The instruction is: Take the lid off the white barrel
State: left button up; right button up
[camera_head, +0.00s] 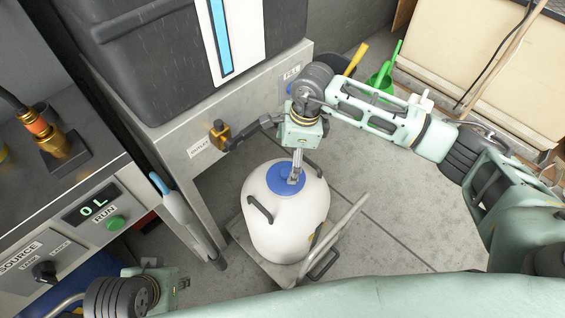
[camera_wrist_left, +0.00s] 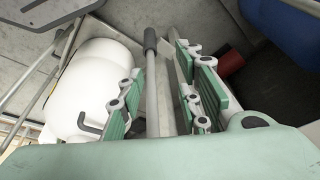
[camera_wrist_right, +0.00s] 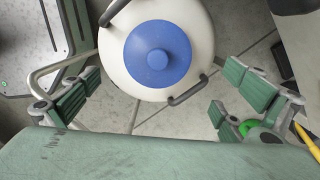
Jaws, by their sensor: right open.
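My right gripper (camera_head: 297,172) points down over the lid. Its fingers are spread wide, with nothing between them; I cannot tell the exact gap above the knob. My left gripper (camera_wrist_left: 163,75) is low at the left, its fingers apart, and the barrel (camera_wrist_left: 100,80) is beside it. A grey rod shows between its fingers; I see no clear contact.
The barrel stands on a low trolley (camera_head: 265,262) with a tubular handle (camera_head: 345,225). A metal bench with an outlet valve (camera_head: 220,133) is behind it. A control panel (camera_head: 95,215) is at left. Open floor (camera_head: 400,235) lies to the right.

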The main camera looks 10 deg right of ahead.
aim_at(287, 171)
jog(key=shift+s+a+f, duration=0.15)
jog(key=shift+f, duration=0.8)
jog(key=f, duration=0.2)
jog(key=f+b, duration=0.1)
jog(key=a+f, duration=0.1)
jog(key=f, duration=0.1)
jog(key=shift+f, duration=0.3)
jog(key=shift+c, duration=0.5)
jog(key=c, duration=1)
